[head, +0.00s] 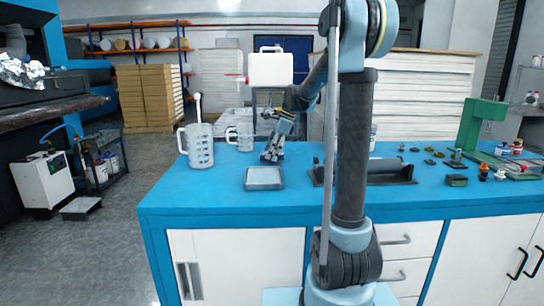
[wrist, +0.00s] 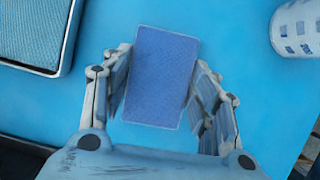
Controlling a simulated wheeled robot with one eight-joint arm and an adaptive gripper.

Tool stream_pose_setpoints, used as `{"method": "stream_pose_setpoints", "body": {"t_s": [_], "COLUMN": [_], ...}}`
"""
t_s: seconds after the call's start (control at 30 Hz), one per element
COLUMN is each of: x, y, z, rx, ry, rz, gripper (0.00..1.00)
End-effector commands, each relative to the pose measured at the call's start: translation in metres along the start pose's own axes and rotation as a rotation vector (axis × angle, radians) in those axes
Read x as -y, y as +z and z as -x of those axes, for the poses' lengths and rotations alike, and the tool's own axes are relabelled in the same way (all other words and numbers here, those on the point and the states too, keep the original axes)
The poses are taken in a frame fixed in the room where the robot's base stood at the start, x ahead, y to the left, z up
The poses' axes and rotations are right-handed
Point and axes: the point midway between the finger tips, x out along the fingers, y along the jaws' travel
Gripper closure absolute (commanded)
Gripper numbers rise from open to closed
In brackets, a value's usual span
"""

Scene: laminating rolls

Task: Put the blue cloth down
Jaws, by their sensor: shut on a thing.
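The blue cloth (wrist: 162,78) is a flat blue rectangle between the fingers of my gripper (wrist: 161,92) in the wrist view. My gripper is shut on it, with one finger along each side. In the head view my gripper (head: 273,150) points down low over the blue counter (head: 215,198), left of my arm. The cloth is hard to make out there behind the fingers. I cannot tell whether the cloth touches the counter or hangs just above it.
A grey tray with a pale textured surface (head: 264,177) lies just in front of my gripper. A large measuring jug (head: 199,146) and a smaller one (head: 244,137) stand to the left. A white canister (head: 270,69) stands behind. A dark roller fixture (head: 390,172) lies right.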

Motion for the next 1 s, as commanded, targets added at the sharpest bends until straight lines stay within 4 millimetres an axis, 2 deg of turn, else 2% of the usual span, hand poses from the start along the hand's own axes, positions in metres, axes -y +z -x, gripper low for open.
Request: {"method": "stream_pose_setpoints", "body": {"t_s": [0.1, 0.93, 0.97, 1.0], "x": [0.000, 0.000, 0.000, 0.000], "y": [-0.004, -0.011, -0.011, -0.011], "z": [-0.009, -0.022, -0.022, -0.022], "rx": [0.000, -0.001, -0.002, -0.002], "ry": [0.000, 0.000, 0.001, 0.001], "rz": [0.000, -0.002, -0.002, -0.002], "gripper": [0.80, 0.80, 0.41, 0.32]}}
